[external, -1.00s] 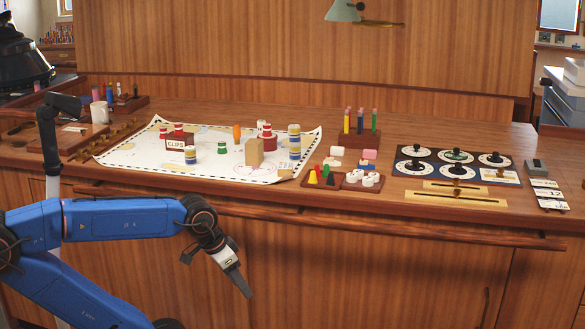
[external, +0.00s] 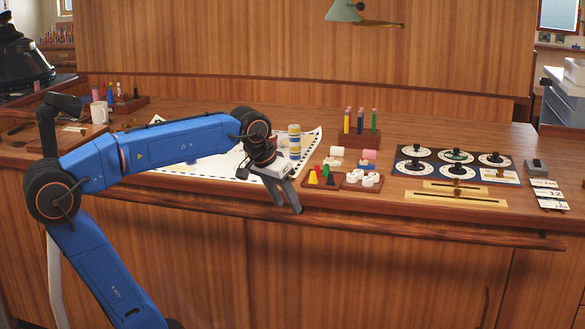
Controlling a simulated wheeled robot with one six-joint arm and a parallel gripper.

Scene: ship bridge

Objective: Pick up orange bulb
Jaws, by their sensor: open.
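My gripper (external: 291,203) hangs at the front edge of the wooden counter, fingers pointing down and to the right. Its jaws are open with nothing between them. The orange bulb cannot be seen now; an upright orange object stood mid-chart in the earlier view, at a spot my blue arm now covers. The white chart (external: 212,168) shows only partly around my arm. A blue, white and yellow striped stack (external: 294,141) on the chart shows just right of my wrist.
A tray of small coloured pegs (external: 322,181) and white pieces lies right of my gripper. Behind it stands a pen holder (external: 361,138). A dial panel (external: 455,166) lies further right. A white mug (external: 99,112) stands at left.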

